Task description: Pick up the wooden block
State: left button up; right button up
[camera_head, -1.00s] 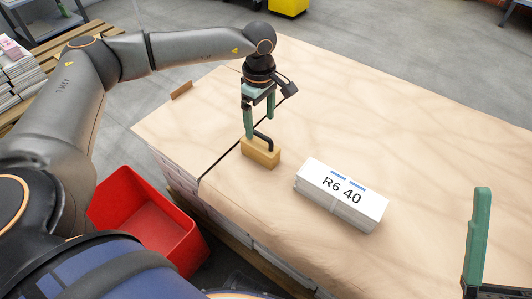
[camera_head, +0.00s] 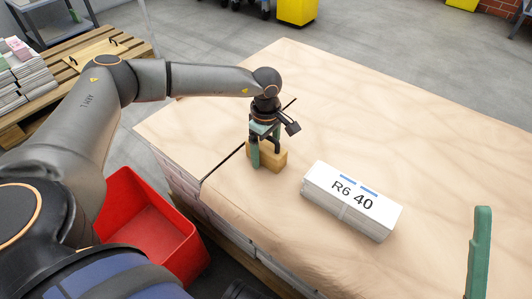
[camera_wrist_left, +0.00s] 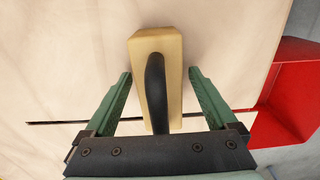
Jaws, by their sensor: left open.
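The wooden block (camera_head: 277,154) is light tan with a black handle on top and sits on the broad paper-covered surface (camera_head: 400,120). My left gripper (camera_head: 264,154) is open and lowered around it, hiding part of the block and handle in the head view. In the left wrist view the block (camera_wrist_left: 173,60) and its black handle (camera_wrist_left: 156,85) lie between the two green fingers of the left gripper (camera_wrist_left: 160,75), with a gap on each side. One green finger of my right gripper (camera_head: 479,250) shows at the lower right; its other finger is out of view.
A white bundle (camera_head: 352,200) marked "R6 40" lies right of the block. A dark strap line (camera_head: 222,163) crosses the surface near the block. A red bin (camera_head: 150,225) stands below the left edge. The far right of the surface is clear.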

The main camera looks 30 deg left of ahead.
pick_arm(q)
jog(key=shift+c, duration=0.2)
grip_shut()
dwell(0.4)
jog(key=shift+r, duration=0.1)
